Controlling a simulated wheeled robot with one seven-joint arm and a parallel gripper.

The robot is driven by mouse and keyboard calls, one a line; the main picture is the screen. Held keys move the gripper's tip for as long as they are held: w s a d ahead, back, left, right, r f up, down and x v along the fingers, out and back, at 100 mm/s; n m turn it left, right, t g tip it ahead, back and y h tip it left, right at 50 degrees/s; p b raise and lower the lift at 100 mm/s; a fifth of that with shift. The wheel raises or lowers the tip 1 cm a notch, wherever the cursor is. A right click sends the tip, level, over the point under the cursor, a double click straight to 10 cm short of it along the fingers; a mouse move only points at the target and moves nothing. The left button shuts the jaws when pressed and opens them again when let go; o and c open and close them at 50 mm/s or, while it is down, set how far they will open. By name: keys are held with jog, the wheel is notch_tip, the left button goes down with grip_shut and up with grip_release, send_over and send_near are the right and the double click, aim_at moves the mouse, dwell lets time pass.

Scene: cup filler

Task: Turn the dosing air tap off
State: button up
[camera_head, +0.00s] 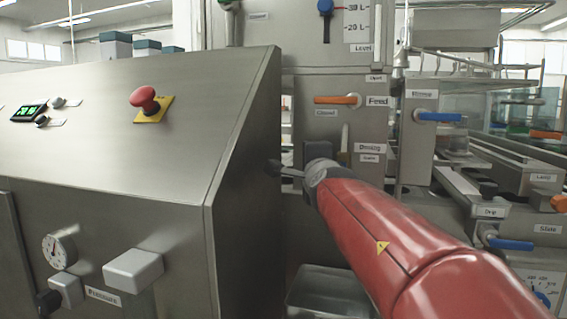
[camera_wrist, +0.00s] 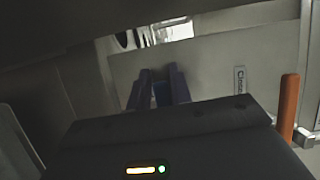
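I cannot make out a label for the dosing air tap in either view. A small label reading Dosing (camera_head: 369,148) is on the steel panel, with a pale upright lever (camera_head: 344,140) left of it. In the wrist view my gripper (camera_wrist: 158,72) shows two dark fingers with a gap between them. A dark blue piece (camera_wrist: 161,93) shows between the fingers; I cannot tell whether they touch it. In the head view my red arm reaches to the right side of the steel cabinet, and its end hides the fingers.
The sloped steel cabinet (camera_head: 130,110) with a red stop button (camera_head: 145,98) stands close left of my arm. An orange feed handle (camera_head: 337,100) lies horizontal above; it also shows in the wrist view (camera_wrist: 288,107). Blue handles (camera_head: 439,117) are further right.

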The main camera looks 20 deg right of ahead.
jog(key=shift+o, duration=1.2)
jog(key=v, duration=0.7)
jog(key=shift+s, duration=0.4)
jog(key=shift+a, duration=0.1)
